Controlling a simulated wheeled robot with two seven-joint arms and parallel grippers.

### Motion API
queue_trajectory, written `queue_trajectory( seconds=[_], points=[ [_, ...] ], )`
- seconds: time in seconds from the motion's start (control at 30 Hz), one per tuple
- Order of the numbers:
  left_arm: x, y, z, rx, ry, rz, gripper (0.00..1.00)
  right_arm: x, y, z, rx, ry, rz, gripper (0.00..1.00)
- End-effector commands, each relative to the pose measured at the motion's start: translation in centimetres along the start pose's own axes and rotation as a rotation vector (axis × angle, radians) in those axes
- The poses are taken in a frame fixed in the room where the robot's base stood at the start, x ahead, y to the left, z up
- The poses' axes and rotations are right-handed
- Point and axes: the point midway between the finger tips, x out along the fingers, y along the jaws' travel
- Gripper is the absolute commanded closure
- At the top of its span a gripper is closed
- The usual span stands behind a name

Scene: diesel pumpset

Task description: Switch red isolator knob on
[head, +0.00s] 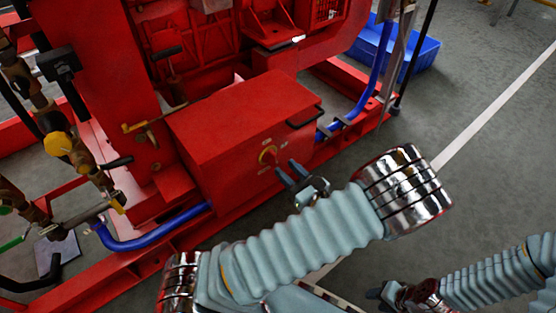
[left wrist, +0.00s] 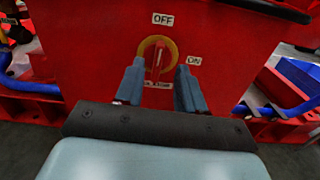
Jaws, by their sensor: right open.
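The red isolator knob (left wrist: 156,62) sits on a round yellow plate on the front of a red box. Its grip stands about upright, toward the OFF label (left wrist: 163,19); the ON label (left wrist: 194,61) is to its right. The knob also shows in the head view (head: 268,156). My left gripper (head: 287,171) is open in front of the box. In the left wrist view its fingers (left wrist: 159,67) appear on either side of the knob; contact is not visible. My right gripper (head: 377,293) is open, low at the bottom right, away from the box.
The red box (head: 225,115) has a black handle (head: 305,117) at its right edge. Blue hoses (head: 150,240) run beside it along the red base frame. Brown pipes with a yellow valve part (head: 58,144) stand at left. A blue bin (head: 415,58) is behind. Grey floor at right is clear.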

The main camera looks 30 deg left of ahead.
Motion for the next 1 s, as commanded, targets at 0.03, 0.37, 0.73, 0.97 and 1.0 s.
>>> queue_trajectory(
  seconds=[0.03, 0.37, 0.73, 0.97, 1.0],
  points=[
    [1.2, 0.1, -0.1, 0.0, -0.001, 0.005, 0.62, 0.3, 0.1, 0.0, 0.0, 0.0, 0.0, 0.57],
    [5.3, 0.1, -0.1, 0.0, 0.001, 0.002, 0.62, 0.6, 0.2, -0.1, 0.0, 0.002, 0.0, 0.57],
    [5.5, 0.1, 0.0, -0.001, 0.002, 0.001, 0.72, 0.6, 0.2, -0.1, 0.0, 0.002, 0.0, 0.57],
    [5.4, 0.1, -0.1, 0.0, 0.002, 0.001, 1.0, 0.6, 0.2, -0.1, 0.0, 0.002, 0.0, 0.57],
    [5.4, 0.1, -0.1, 0.0, 0.002, 0.001, 1.0, 0.6, 0.2, -0.1, 0.0, 0.002, 0.0, 0.57]
  ],
)
